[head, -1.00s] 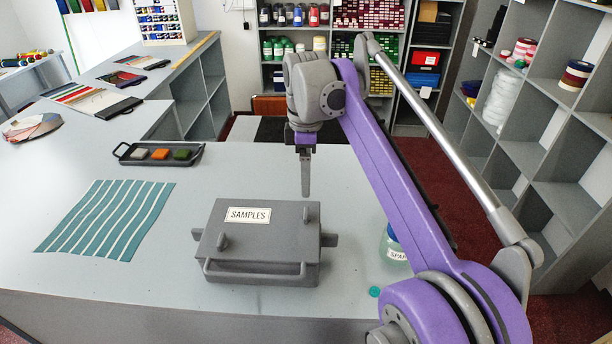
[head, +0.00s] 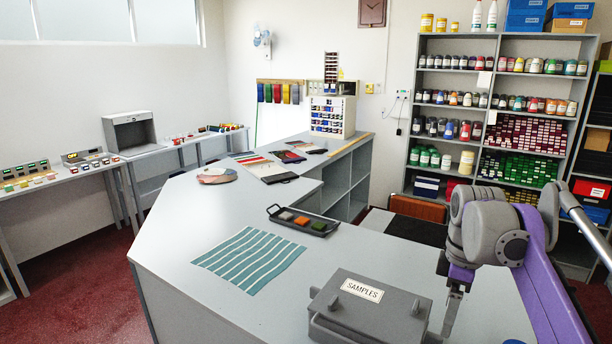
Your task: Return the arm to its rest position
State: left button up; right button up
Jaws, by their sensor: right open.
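My right arm, purple and grey, comes in at the lower right of the head view. Its gripper (head: 451,312) points down beside the right end of the grey SAMPLES box (head: 395,304), apparently clear of it. The fingers show almost edge-on, with nothing visible between them, and the gripper is open. The box stands on the grey counter (head: 215,222) with its lid shut, its front cut off by the picture's lower edge. My left gripper is not in view.
A teal striped swatch (head: 249,259) lies left of the box. Behind it is a dark tray (head: 326,225) with coloured blocks. A colour fan (head: 215,176) and sample cards lie farther back. Shelves of jars (head: 440,130) stand behind. The counter's left part is clear.

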jog(key=s+a+f+m+t, duration=0.3)
jog(key=s+a+f+m, duration=0.2)
jog(key=s+f, duration=0.5)
jog(key=s+a+f+m+t, duration=0.3)
jog(key=s+a+f+m, duration=0.2)
jog(key=s+f, duration=0.4)
notch_tip(320, 180, down, 3)
jog(key=shift+s+r+m, duration=0.1)
jog(key=shift+s+m, duration=0.25)
jog(key=shift+m, duration=0.55)
